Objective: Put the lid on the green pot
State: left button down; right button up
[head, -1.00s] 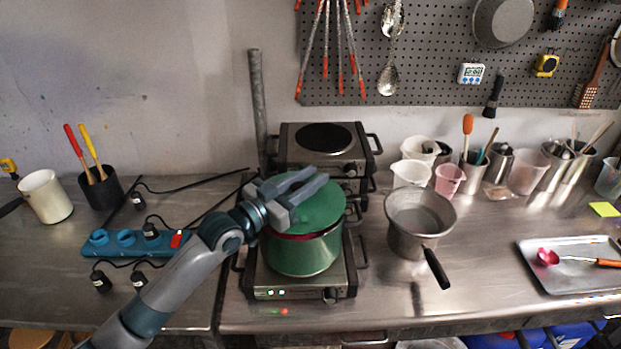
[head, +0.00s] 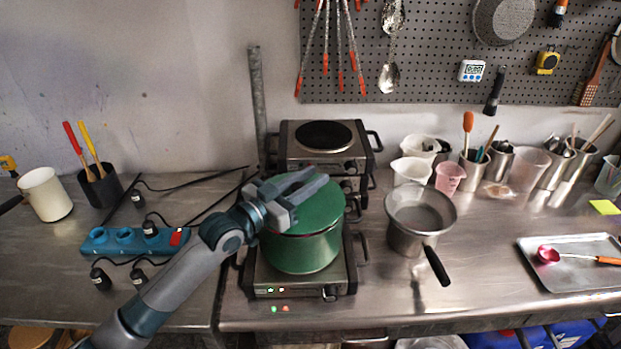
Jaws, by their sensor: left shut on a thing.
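The green pot (head: 302,254) stands on the front hot plate (head: 303,283). The green lid (head: 322,209) lies over the pot's mouth and looks level, with no red interior showing between lid and rim along the front. My left gripper (head: 303,187) is above the lid, its fingers shut on the lid's top. The grasped part is hidden by the fingers. My right gripper is not in view.
A steel saucepan (head: 421,212) stands to the right, its black handle toward the front. A second hot plate (head: 324,142) is behind the pot. A blue power strip (head: 133,239) with cables lies left. A metal tray (head: 575,264) lies far right.

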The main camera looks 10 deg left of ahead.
pick_arm(q)
jog(key=shift+f+b, duration=0.35)
jog(key=shift+f, duration=0.2)
jog(key=c, duration=1.3)
grip_release()
jog(key=shift+c, duration=0.2)
jog(key=shift+s+f, duration=0.1)
jog(key=r+b+v, duration=0.1)
jog(key=b+v, duration=0.5)
jog(key=v, duration=1.1)
jog(key=shift+f, duration=0.3)
jog(key=shift+s, duration=0.15)
jog(key=shift+a+f, duration=0.1)
